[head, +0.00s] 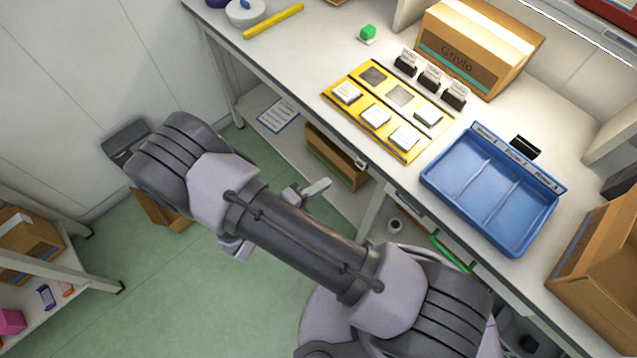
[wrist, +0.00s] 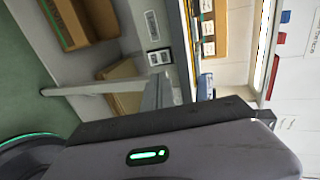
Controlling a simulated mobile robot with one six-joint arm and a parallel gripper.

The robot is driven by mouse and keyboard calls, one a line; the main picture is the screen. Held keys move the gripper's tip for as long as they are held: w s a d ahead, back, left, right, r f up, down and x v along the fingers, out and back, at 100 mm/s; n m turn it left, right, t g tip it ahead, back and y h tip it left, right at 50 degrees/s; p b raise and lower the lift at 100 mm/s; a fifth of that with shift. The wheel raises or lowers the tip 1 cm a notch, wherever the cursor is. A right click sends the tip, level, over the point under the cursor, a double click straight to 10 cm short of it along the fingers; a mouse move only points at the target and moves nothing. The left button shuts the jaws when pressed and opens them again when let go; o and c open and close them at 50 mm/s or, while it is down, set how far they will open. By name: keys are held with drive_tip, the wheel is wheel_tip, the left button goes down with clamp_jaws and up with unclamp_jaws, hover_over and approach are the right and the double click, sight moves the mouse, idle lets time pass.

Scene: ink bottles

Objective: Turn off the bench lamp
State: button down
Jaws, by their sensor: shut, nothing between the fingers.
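A bright white strip (head: 577,28), which looks like the bench lamp, runs above the back of the bench and appears lit. It also shows in the wrist view (wrist: 265,45). A small pale plate with a dark centre, which looks like a switch (wrist: 160,57), sits on the bench's front side; a small pale box (head: 361,163) shows there in the head view. My gripper (head: 322,187) is shut and empty, partly hidden behind my arm, left of that box and apart from it. In the wrist view its grey fingers (wrist: 158,92) point toward the switch plate.
The bench holds a yellow tray (head: 388,148) with white blocks, a blue divided tray (head: 487,190) and cardboard boxes (head: 470,50). A green handle (head: 452,250) is on the bench front. A lower shelf (head: 262,106) holds a box. Green floor is open at left.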

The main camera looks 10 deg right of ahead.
drive_tip(key=shift+s+a+r, duration=0.1)
drive_tip(key=shift+s+a, duration=0.15)
drive_tip(key=shift+a, duration=0.05)
drive_tip(key=b, duration=0.6)
approach(358, 164)
drive_tip(key=x, duration=0.6)
drive_tip(key=shift+w+d, duration=0.2)
drive_tip(key=shift+d, duration=0.15)
drive_tip(key=shift+w+d, duration=0.1)
drive_tip(key=shift+d, duration=0.05)
